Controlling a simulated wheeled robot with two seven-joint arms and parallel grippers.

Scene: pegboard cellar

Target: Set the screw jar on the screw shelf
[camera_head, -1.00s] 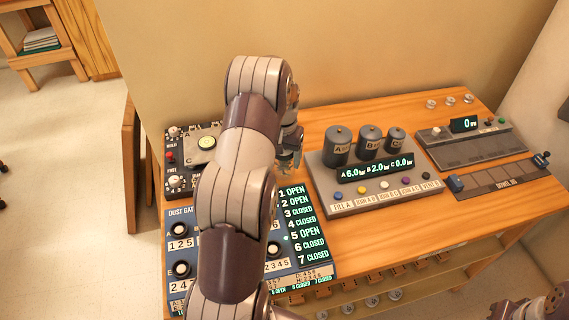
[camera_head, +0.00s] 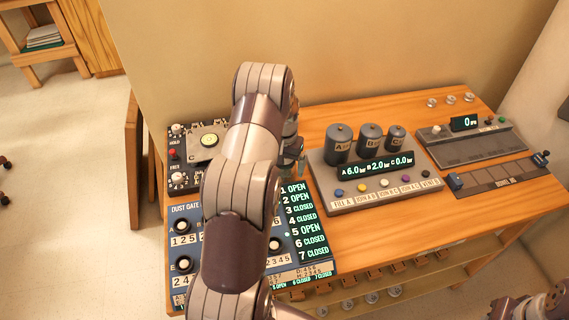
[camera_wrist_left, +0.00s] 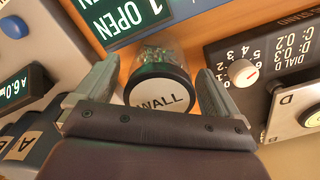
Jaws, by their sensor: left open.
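A clear jar with greenish contents and a round lid marked "WALL" (camera_wrist_left: 160,98) stands between the fingers of my left gripper (camera_wrist_left: 155,72) in the left wrist view. The fingers are open, one on each side of the jar, with a gap visible at least on the right. In the head view my left gripper (camera_head: 295,158) is mostly behind my own arm, above the bench, and I cannot make out the jar there. A lower wooden shelf (camera_head: 440,274) runs under the bench front; I cannot tell whether it is the screw shelf. My right gripper is not clearly shown.
A dust gate panel (camera_head: 185,212) and a dial panel (camera_head: 185,158) flank the left gripper's area. A console with canisters (camera_head: 345,205) is to the right. Several round silver-topped items (camera_head: 372,298) sit low under the bench front. Bare bench top (camera_head: 370,240) lies before the console.

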